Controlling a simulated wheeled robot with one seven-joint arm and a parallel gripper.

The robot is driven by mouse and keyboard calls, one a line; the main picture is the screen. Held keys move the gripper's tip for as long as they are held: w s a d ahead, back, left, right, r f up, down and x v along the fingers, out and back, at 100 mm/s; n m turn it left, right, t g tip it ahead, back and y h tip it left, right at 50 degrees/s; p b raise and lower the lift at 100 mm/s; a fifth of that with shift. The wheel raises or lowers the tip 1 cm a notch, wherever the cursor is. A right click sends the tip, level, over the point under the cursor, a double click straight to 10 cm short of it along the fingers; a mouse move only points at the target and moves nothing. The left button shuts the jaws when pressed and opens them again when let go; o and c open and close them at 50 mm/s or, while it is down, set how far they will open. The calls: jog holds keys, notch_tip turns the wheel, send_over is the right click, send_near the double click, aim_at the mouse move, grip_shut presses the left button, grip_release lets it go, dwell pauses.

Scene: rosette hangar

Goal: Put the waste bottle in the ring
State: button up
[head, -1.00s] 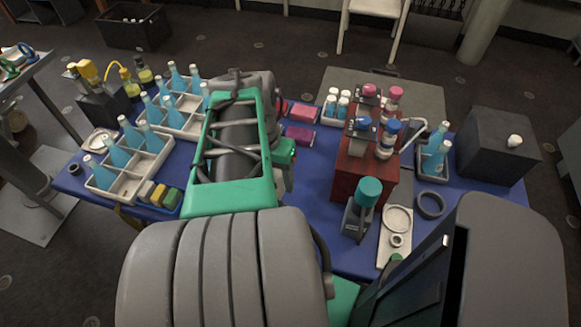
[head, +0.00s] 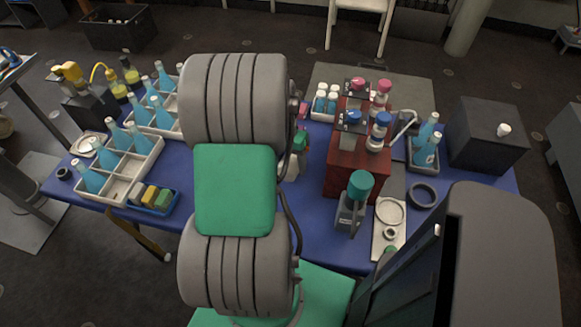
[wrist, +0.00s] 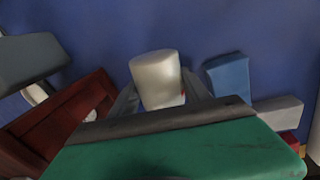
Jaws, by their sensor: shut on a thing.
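My gripper (wrist: 160,100) is shut on a white cylindrical thing, which I take to be the waste bottle (wrist: 156,75). A small red mark shows on its side; its other end is hidden by the gripper. In the head view my arm hides most of the gripper and the bottle, over the middle of the blue table. A large dark ring (head: 411,196) lies flat and empty at the right of the table. A smaller dark ring (head: 64,174) lies at the far left edge.
A red-brown rack (head: 354,178) with capped bottles stands between my gripper and the large ring. A teal-capped bottle (head: 359,187) and a pale tray (head: 379,240) with round parts are near. Crates of blue bottles (head: 115,193) fill the left; a dark box (head: 485,140) stands right.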

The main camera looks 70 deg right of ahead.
jog(key=shift+f, duration=1.1)
jog(key=o, duration=1.6)
jog(key=shift+r, duration=0.1)
